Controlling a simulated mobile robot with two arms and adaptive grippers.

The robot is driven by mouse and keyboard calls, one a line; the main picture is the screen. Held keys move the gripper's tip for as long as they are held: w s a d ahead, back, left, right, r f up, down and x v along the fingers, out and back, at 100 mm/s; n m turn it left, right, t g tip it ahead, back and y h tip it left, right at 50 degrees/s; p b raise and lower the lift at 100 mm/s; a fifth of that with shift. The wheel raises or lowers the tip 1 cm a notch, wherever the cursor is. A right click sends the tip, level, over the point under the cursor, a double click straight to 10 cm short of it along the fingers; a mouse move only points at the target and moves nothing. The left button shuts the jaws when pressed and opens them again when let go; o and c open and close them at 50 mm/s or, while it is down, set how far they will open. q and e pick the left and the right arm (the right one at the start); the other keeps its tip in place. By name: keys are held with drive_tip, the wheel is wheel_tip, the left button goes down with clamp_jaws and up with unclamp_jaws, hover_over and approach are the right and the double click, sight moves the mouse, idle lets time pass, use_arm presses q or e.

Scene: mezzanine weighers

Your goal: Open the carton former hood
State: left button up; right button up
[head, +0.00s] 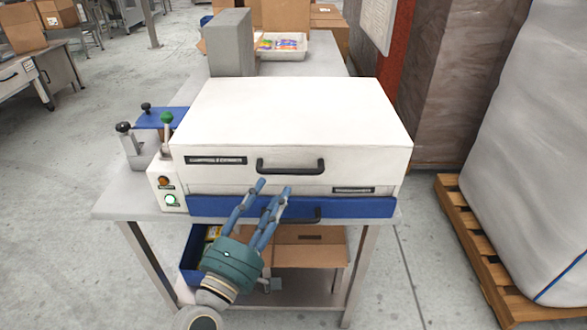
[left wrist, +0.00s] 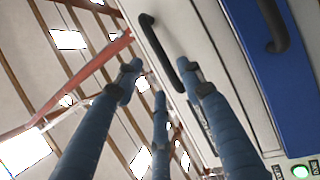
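The carton former hood (head: 290,110) is a white box lid on a table, lying closed. Its black bar handle (head: 290,167) is on the front face; the handle also shows in the left wrist view (left wrist: 158,50). My left gripper (head: 272,188), with blue fingers and a teal body, is open just below and in front of the handle. In the left wrist view its fingers (left wrist: 160,78) are spread, one tip overlapping the handle's near end; I cannot tell whether they touch. Nothing is between the fingers. My right gripper is not in view.
Below the hood is a blue front (head: 350,207) with its own black handle. A green-knobbed lever (head: 167,119) and a lit green button (head: 170,199) are at the left. A wrapped pallet load (head: 535,170) stands right; open floor lies between.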

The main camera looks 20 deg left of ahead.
sight(285, 172)
use_arm(q)
drive_tip(key=p+x, duration=0.1)
drive_tip(key=x, duration=0.6)
drive_tip(key=shift+w+r+p, duration=0.15)
drive_tip(key=shift+w+p, duration=0.1)
drive_tip(key=shift+p, duration=0.15)
drive_tip(key=shift+w+d, duration=0.1)
drive_tip(key=shift+w, duration=0.4)
clamp_jaws()
